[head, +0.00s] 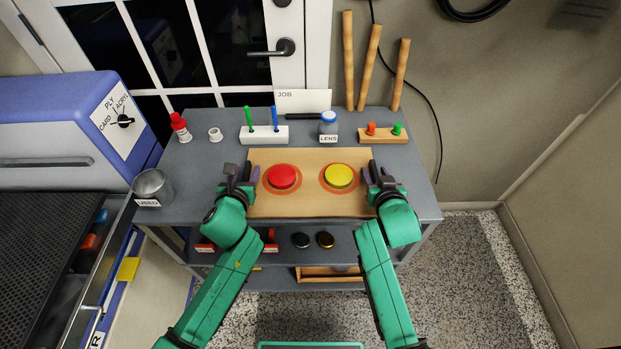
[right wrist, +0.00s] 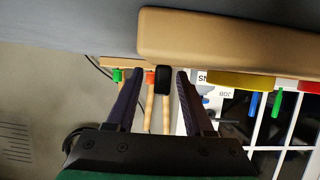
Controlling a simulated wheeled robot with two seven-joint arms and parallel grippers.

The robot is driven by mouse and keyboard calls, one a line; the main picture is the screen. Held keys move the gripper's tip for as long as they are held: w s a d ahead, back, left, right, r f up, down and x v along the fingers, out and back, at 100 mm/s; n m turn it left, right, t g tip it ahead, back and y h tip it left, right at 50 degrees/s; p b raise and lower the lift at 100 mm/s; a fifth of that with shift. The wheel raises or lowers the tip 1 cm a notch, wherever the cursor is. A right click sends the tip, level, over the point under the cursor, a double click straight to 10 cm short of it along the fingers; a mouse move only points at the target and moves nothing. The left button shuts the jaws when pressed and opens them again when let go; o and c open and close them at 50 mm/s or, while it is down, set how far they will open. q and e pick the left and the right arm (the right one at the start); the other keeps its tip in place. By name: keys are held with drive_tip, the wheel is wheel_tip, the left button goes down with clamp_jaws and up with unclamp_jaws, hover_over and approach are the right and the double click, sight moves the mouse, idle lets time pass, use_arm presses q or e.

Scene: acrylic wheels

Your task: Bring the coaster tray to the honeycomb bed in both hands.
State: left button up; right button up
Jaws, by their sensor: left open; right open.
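The coaster tray (head: 309,203) is a flat wooden board on the grey bench, carrying a red disc (head: 282,176) and a yellow disc (head: 338,176), each over an orange ring. My left gripper (head: 240,173) is open at the tray's left end, and my right gripper (head: 375,174) is open at its right end. In the right wrist view, upside down, the tray (right wrist: 230,35) shows close by, with a small black block (right wrist: 163,80) between the open fingers (right wrist: 160,95). The honeycomb bed (head: 40,225) is the dark mesh at the left, in the blue machine.
Behind the tray stand a white pen block (head: 263,135), a lens jar (head: 328,126) and a wooden peg block (head: 383,136). A metal cup (head: 153,187) marked USED stands at the bench's left edge, towards the blue machine (head: 75,120). Lower shelves hold small items.

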use_arm(q)
drive_tip(key=shift+s, duration=0.1)
drive_tip(key=shift+c, duration=0.3)
use_arm(e)
drive_tip(key=shift+s, duration=0.1)
drive_tip(key=shift+c, duration=0.3)
use_arm(q)
clamp_jaws()
use_arm(e)
clamp_jaws()
use_arm(q)
drive_tip(key=shift+r, duration=0.1)
use_arm(e)
drive_tip(key=shift+r, duration=0.1)
